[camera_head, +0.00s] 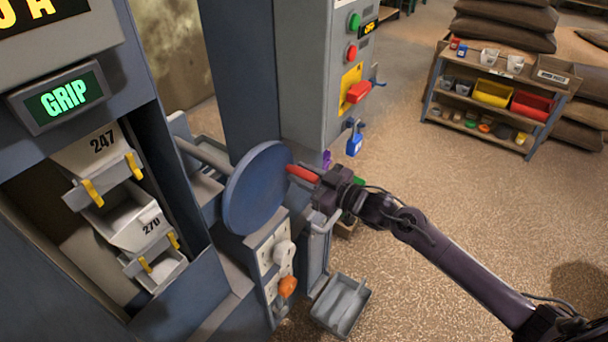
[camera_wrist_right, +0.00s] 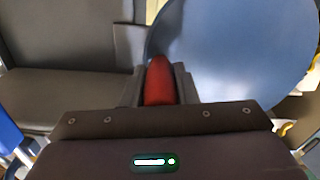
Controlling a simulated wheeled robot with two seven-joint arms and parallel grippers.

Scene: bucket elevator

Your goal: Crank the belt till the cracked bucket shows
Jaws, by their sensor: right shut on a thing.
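The blue crank disc (camera_head: 256,187) stands on the side of the elevator housing, and its red handle (camera_head: 301,173) sticks out to the right. My right gripper (camera_head: 316,182) is shut on the red handle; in the right wrist view the handle (camera_wrist_right: 159,82) sits between the fingers, with the disc (camera_wrist_right: 235,60) behind it. In the housing's opening, a light grey bucket marked 247 (camera_head: 92,160) is above a bucket marked 270 (camera_head: 135,222), both with yellow clips. I cannot make out a crack on either. My left gripper is not in view.
A green-lit display reading GRIP (camera_head: 63,101) hangs above the opening. A grey control cabinet (camera_head: 318,90) with buttons and a red switch stands behind the disc. A panel with an orange knob (camera_head: 287,286) and a grey tray (camera_head: 341,305) are below. A shelf cart (camera_head: 495,100) stands far right; floor between is clear.

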